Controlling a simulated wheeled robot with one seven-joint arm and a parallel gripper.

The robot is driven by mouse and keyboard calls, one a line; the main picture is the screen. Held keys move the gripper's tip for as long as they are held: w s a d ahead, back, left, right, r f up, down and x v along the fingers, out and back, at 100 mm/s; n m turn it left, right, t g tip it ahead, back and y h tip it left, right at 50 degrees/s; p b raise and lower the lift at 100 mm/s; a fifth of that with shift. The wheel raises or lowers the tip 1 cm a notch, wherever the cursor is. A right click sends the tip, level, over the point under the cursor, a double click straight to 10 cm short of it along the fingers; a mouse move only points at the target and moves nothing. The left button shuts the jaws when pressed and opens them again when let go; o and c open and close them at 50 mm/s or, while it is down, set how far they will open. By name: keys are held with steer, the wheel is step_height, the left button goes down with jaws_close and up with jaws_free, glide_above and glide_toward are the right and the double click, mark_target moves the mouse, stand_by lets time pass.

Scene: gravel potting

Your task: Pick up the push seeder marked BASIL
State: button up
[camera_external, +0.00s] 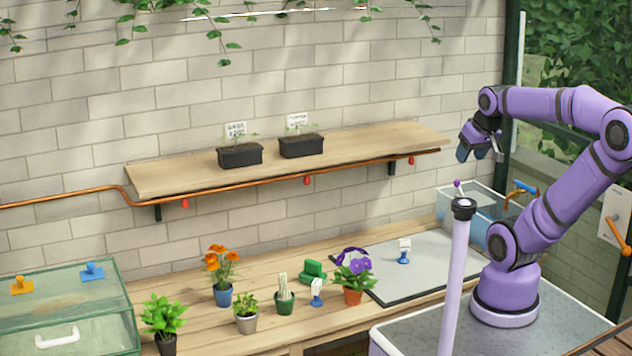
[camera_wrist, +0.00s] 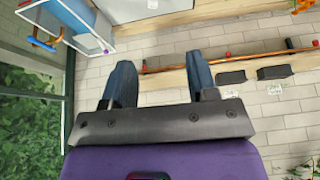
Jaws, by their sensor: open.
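Two small upright items with a white upper part and a blue base may be push seeders. One stands on the grey mat (camera_external: 403,252), the other near the front of the bench (camera_external: 316,293) between the potted plants. Any lettering on them is too small to read, so I cannot tell which is marked BASIL. My gripper (camera_external: 470,155) is raised at the right, well above the bench and the mat. In the wrist view its two blue fingers (camera_wrist: 160,75) are apart with nothing between them. Neither item is identifiable in the wrist view.
A wooden shelf (camera_external: 350,150) on the wall holds two dark planters with signs. A clear tank (camera_external: 455,215) with a blue tap stands at the back right. Potted flowers and a green block (camera_external: 313,272) crowd the bench. A glass-lidded box (camera_external: 70,310) is at left.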

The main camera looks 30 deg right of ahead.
steer(key=w+f+m+g+y, duration=0.25)
steer(key=w+m, duration=0.25)
steer(key=w, duration=0.6)
steer(key=m+y, duration=0.2)
steer(key=m, duration=1.5)
glide_above(406, 240)
steer(key=d, duration=0.3)
step_height(406, 240, down, 33)
steer(key=shift+g+h, duration=0.25)
steer(key=shift+g, duration=0.3)
steer(key=x, duration=0.7)
steer(key=s+x, duration=0.1)
steer(key=x, duration=0.2)
steer(key=shift+a+f, duration=0.2)
steer(key=shift+a, duration=0.1)
steer(key=shift+c, duration=0.2)
jaws_close()
